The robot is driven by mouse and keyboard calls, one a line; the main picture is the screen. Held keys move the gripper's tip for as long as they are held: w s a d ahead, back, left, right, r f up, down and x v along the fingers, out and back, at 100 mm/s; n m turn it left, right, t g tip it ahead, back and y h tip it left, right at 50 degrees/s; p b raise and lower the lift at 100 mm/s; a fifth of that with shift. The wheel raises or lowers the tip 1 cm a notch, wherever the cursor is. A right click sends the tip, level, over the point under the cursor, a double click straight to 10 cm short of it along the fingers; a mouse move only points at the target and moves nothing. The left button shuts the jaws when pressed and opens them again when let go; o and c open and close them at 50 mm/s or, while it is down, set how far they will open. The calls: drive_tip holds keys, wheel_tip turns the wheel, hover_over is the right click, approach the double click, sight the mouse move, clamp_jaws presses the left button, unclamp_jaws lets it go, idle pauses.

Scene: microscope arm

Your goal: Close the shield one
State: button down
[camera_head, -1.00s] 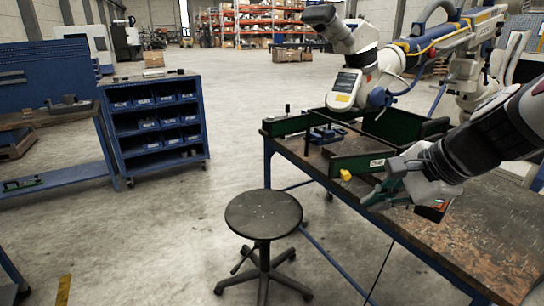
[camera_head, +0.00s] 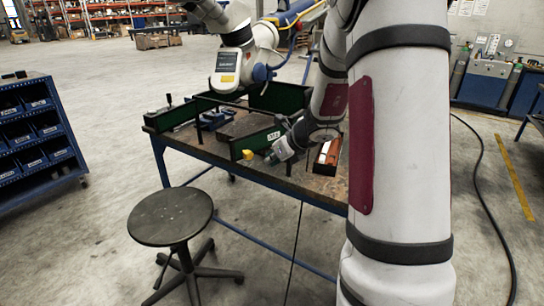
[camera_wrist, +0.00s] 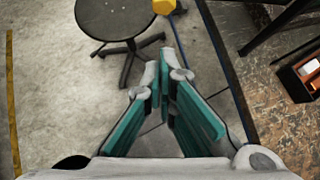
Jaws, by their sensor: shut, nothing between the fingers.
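Green shield panels stand on the workbench around the microscope-arm machine. The front panel (camera_head: 258,138) has a white label and a yellow knob (camera_head: 247,154) at its lower left; the knob also shows at the top of the wrist view (camera_wrist: 165,6). Another green panel (camera_head: 170,117) stands at the left, angled outward, and a dark green one (camera_head: 280,97) stands at the back. I cannot read which is shield one. My gripper (camera_head: 272,158) is just right of the yellow knob, apart from it in the wrist view. Its teal-padded fingers (camera_wrist: 162,72) are shut and empty.
The workbench (camera_wrist: 262,95) carries a small orange-and-black box (camera_head: 326,152) right of my gripper. A round black stool (camera_head: 170,216) stands before the bench. A blue bin rack (camera_head: 35,125) is at left. My arm hides the bench's right side. Floor between rack and stool is clear.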

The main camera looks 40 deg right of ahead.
drive_tip(key=w+f, duration=0.3)
drive_tip(key=w, duration=0.4)
drive_tip(key=shift+w+a+f, duration=0.2)
drive_tip(key=shift+a, duration=0.1)
